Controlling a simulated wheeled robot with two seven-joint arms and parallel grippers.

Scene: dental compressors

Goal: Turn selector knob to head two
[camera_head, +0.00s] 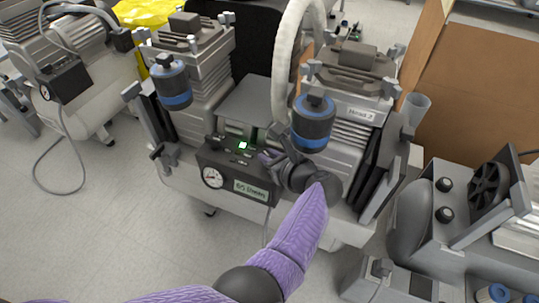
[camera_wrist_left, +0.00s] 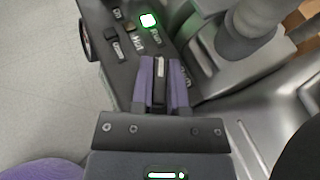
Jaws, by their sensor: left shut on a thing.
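The dental compressor has a dark control panel (camera_head: 232,170) on its front, with a green-lit indicator (camera_head: 243,146) that also shows in the left wrist view (camera_wrist_left: 148,20). My left gripper (camera_head: 268,158) is at the right part of the panel. In the left wrist view its purple fingers (camera_wrist_left: 160,78) are shut on a narrow grey piece, the selector knob (camera_wrist_left: 159,80), which is mostly hidden between them. The right-hand compressor head (camera_head: 345,85) bears a "Head 2" label. My right gripper is not in view.
A pressure gauge (camera_head: 213,176) sits on the panel's left. Blue-banded filters (camera_head: 313,122) and a pale hose (camera_head: 284,60) are close above my left gripper. Another compressor (camera_head: 80,75) stands at left, grey equipment (camera_head: 450,215) at right. The floor at front left is clear.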

